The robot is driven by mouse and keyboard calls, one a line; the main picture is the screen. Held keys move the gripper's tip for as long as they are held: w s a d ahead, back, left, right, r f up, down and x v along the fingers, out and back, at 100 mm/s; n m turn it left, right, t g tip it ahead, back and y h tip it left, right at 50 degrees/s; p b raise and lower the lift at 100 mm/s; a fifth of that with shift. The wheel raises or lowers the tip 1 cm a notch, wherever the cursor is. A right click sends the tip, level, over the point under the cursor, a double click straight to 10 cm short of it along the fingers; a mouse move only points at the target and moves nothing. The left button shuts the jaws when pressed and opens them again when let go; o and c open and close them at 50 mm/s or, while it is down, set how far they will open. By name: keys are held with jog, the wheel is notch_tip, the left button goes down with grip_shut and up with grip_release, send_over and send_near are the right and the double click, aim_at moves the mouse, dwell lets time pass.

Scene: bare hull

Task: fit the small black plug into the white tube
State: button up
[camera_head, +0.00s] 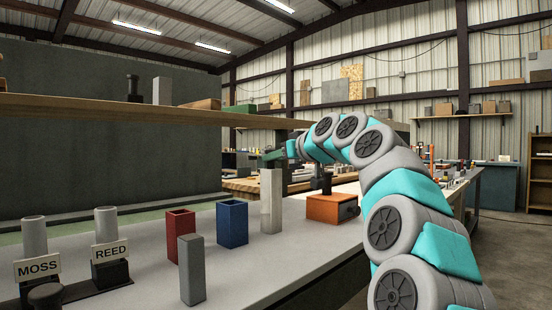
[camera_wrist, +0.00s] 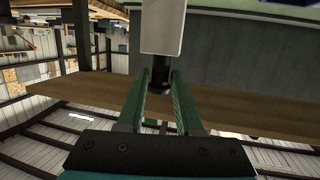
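A small black plug (camera_wrist: 157,78) stands on the end of a tall pale post in the wrist view, whose picture is upside down. The same post (camera_head: 271,203) stands on the bench in the head view, where the plug cannot be made out. My gripper (camera_wrist: 160,74) has its green fingers apart on either side of the plug, with a slight gap at the right. In the head view my gripper (camera_head: 274,155) is at the post's top. Two pale tubes stand upright in black holders at the left, one labelled MOSS (camera_head: 34,238), the other REED (camera_head: 106,225).
A red open box (camera_head: 180,222), a blue open box (camera_head: 232,223) and a grey block (camera_head: 192,270) stand between the tubes and the post. An orange box (camera_head: 332,208) with a black knob is beyond the post. A wooden shelf (camera_head: 100,105) runs above. A black knob (camera_head: 45,294) sits at front left.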

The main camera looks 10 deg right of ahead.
jog(key=o, duration=0.4)
jog(key=shift+c, duration=0.2)
jog(key=shift+r, duration=0.1)
jog(key=v, duration=1.2)
